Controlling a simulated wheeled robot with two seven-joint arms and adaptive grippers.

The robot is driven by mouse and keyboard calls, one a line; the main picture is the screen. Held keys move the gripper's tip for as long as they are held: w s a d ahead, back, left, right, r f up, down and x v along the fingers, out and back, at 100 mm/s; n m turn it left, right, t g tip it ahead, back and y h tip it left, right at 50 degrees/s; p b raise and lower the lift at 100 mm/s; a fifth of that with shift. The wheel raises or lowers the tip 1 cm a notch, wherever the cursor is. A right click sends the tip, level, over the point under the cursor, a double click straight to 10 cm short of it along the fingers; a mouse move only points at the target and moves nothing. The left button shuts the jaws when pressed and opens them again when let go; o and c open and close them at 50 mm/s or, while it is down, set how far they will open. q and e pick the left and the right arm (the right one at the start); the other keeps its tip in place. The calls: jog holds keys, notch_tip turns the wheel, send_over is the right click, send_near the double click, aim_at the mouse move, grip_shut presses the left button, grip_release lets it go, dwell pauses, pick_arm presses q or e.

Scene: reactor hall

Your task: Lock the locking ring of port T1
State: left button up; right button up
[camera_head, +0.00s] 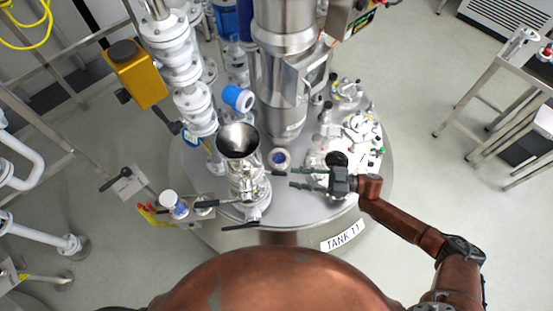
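My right gripper (293,178) reaches in from the right over the tank top, its fingers pointing left. The two fingers are apart and I see nothing between them. A steel port with a wide funnel mouth (238,141) stands just left of the fingertips, with dark levers near its lower body. A small round fitting with a blue centre (280,158) sits on the tank lid just above the fingertips. No T1 label is readable, so I cannot tell which fitting is port T1 or see its locking ring clearly. My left gripper is not in view.
The round lid (311,219) carries a tall steel column (285,85), white flanged pipes (187,70) and a crowded group of valves (357,135) behind my gripper. A "TANK 11" label (342,236) is on the front. A steel table (510,75) stands right; floor between is clear.

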aim_at(263, 172)
jog(key=a, duration=0.2)
jog(key=w+a, duration=0.1)
jog(key=a, duration=0.2)
jog(key=a+b, duration=0.1)
jog(key=a, duration=0.2)
jog(key=shift+w+r, duration=0.1)
jog(key=shift+w, duration=0.2)
jog(key=shift+d, duration=0.1)
jog(key=shift+c, duration=0.2)
grip_shut()
